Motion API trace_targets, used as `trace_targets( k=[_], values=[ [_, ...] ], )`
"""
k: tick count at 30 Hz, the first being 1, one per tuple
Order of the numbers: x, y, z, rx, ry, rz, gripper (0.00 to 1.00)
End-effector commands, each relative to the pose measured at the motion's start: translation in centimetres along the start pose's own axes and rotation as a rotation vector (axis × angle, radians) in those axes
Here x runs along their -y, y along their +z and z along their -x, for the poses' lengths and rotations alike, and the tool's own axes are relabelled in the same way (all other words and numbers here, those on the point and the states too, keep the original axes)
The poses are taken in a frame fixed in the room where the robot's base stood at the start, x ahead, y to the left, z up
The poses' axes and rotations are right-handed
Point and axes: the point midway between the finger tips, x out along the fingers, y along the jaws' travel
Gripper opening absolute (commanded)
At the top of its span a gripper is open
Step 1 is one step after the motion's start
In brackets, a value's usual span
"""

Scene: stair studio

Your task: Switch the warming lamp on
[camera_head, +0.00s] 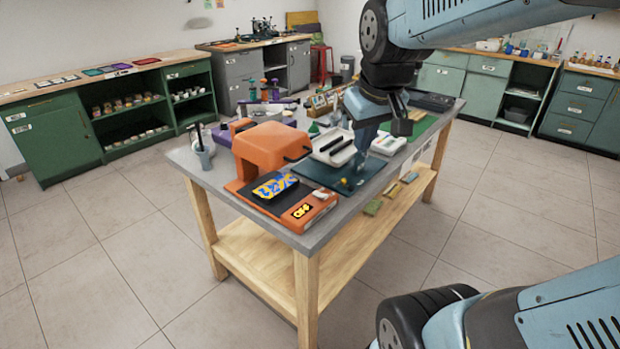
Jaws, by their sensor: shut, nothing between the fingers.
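An orange machine (268,149) stands on the near left part of the grey workbench, with an overhanging head and a flat base. It may be the warming lamp, but I cannot tell for sure. Its base front (309,211) carries a small lit yellow sign and a pale piece that may be a switch. A blue and yellow patterned item (275,186) lies on the dark base plate.
A white tray with dark bars (332,148) and a white device (388,144) lie close around my arm. A grey cup with tools (204,151) stands at the bench's left end. The tiled floor around the bench is clear.

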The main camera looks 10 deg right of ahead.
Motion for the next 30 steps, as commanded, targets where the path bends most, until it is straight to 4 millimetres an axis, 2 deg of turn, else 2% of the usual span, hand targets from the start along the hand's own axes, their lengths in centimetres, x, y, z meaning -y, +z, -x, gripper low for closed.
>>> trace_targets(
  k=[6,15,24,30],
  values=[
    [-0.5,-4.0,-4.4,0.081,-0.018,0.118,0.00],
    [-1.1,-8.4,-11.7,0.170,-0.079,0.276,0.00],
    [-1.5,-11.1,-19.0,0.225,-0.165,0.403,0.00],
    [-1.6,-11.7,-21.4,0.236,-0.197,0.443,0.00]
  ],
)
